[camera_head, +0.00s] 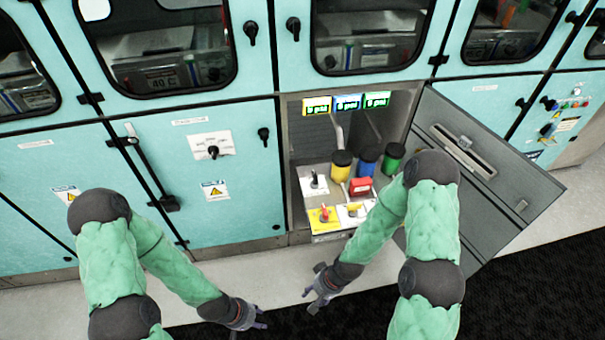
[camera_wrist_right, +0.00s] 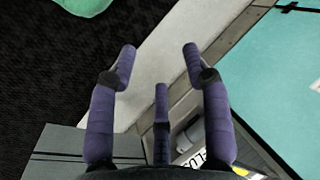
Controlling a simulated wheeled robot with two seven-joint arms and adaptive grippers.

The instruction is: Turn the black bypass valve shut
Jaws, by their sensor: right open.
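A small black valve handle (camera_head: 314,180) stands on a white plate at the left of the open cabinet bay in the head view. It is most likely the bypass valve; its exact setting is too small to read. My right gripper (camera_head: 318,294) hangs in front of and below the bay, apart from the valve. In the right wrist view its fingers (camera_wrist_right: 160,52) are spread and hold nothing. My left gripper (camera_head: 256,322) is low in front of the cabinets, left of the right one; its finger opening is unclear.
A red handle (camera_head: 324,214) on a yellow plate, a red block (camera_head: 360,186) and yellow (camera_head: 341,166), blue (camera_head: 366,160) and green (camera_head: 390,159) cylinders crowd the bay. The open grey door (camera_head: 480,185) bounds its right side. Floor in front is clear.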

